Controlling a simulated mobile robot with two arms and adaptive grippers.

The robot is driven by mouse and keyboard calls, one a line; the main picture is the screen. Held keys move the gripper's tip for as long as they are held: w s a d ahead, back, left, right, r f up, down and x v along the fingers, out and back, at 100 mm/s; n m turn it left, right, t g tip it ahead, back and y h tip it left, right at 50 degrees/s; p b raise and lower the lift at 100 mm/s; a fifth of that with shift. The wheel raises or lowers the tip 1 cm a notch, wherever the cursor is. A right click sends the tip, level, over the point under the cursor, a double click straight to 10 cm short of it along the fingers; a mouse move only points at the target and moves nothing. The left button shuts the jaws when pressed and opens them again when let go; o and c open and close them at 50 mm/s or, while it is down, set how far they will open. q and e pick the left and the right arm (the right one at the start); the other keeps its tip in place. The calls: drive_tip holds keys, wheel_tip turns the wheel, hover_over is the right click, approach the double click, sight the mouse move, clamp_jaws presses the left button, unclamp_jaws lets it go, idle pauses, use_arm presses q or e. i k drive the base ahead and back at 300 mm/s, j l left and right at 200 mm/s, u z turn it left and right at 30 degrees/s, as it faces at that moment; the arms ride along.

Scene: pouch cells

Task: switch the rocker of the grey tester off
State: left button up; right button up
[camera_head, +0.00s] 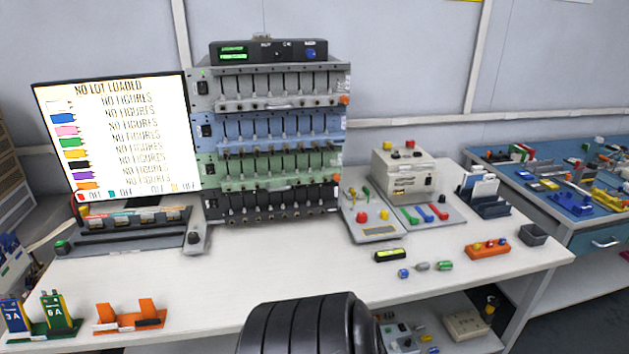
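The grey tester (278,88) is the top wide unit of a stack of testers on the white bench, in the head view. It has a row of dark slots across its front. Its small dark rocker (202,87) is at the left end of the front panel. The rocker is too small to tell which way it is tipped. Below it are the blue tester (209,115), the green tester (208,173) and the black tester (212,203), each with a dark rocker-like part at the left end. Neither of my grippers shows in this view.
A monitor (118,135) stands close to the stack's left. A small black box (270,51) with a green display sits on top. A grey box (404,175) and trays stand to the right. The bench (270,262) is largely clear before the stack; orange holders (130,315) lie at front left.

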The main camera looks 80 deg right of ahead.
sight(202, 85)
drive_tip(key=k+z, duration=0.1)
drive_tip(key=z, duration=3.35)
